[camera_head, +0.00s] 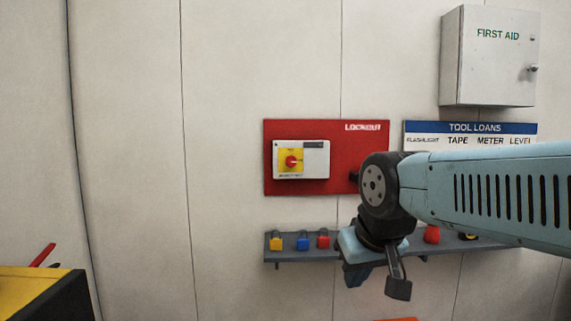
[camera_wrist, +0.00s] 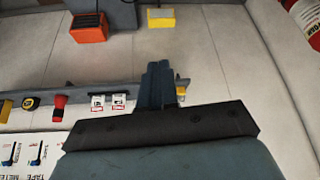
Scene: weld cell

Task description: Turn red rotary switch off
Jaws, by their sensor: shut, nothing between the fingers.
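The red rotary switch (camera_head: 291,161) sits on a yellow plate on the front of a pale grey box (camera_head: 316,160). The box is fixed to the red lockout board (camera_head: 355,131) on the wall. I cannot make out the exact angle of the knob. My gripper (camera_head: 356,276) points down, below and to the right of the switch, apart from it and in front of the shelf. In the wrist view its fingers (camera_wrist: 158,85) are together and empty. The switch does not show in the wrist view.
A grey shelf (camera_head: 290,255) with several coloured padlocks runs below the board, partly behind my arm. A tool loans sign (camera_head: 470,128) and first aid cabinet (camera_head: 490,55) are at right. A yellow-topped cabinet (camera_head: 30,285) stands lower left. Wall left of the board is bare.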

